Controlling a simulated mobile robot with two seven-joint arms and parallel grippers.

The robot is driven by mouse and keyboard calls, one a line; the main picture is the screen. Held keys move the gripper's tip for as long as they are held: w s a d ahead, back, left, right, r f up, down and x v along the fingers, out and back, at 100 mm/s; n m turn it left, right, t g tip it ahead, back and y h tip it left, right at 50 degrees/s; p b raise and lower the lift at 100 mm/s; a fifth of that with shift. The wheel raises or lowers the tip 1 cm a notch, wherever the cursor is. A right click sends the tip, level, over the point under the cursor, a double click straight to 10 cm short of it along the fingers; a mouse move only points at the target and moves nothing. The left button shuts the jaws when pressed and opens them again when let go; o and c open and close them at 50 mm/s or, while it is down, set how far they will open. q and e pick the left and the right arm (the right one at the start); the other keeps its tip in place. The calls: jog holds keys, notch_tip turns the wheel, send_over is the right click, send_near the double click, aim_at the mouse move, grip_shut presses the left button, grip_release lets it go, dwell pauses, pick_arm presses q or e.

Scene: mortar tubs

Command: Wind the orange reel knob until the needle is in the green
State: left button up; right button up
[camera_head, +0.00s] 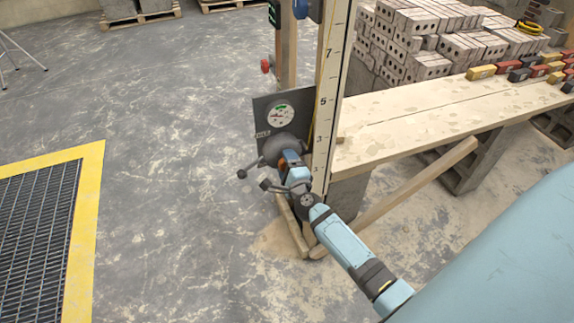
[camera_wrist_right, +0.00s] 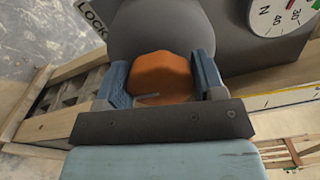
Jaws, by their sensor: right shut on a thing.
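The orange reel knob (camera_wrist_right: 162,78) sits on a round grey hub (camera_wrist_right: 160,28) in the right wrist view. My right gripper (camera_wrist_right: 162,82) is shut on it, one blue finger on each side. In the head view only a bit of the orange knob (camera_head: 291,157) shows beside my right gripper (camera_head: 293,166). The white gauge (camera_head: 281,115) is on a dark panel (camera_head: 262,104) above the hub. It has a green arc and some red, but the needle is too small to read. The wrist view cuts off the gauge (camera_wrist_right: 285,14). My left gripper is out of view.
Dark-knobbed handles (camera_head: 243,173) stick out from the hub. A numbered upright board (camera_head: 327,90) stands right beside the panel. A plank bench (camera_head: 430,115) with bricks is at right. A yellow-edged floor grate (camera_head: 85,210) lies at left, with open floor between.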

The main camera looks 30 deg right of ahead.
jog(key=shift+m, duration=1.4)
jog(key=o, duration=0.9)
jog(key=shift+o, duration=0.2)
jog(key=b+v, duration=0.1)
jog(key=v, duration=1.2)
jog(key=shift+s, duration=0.4)
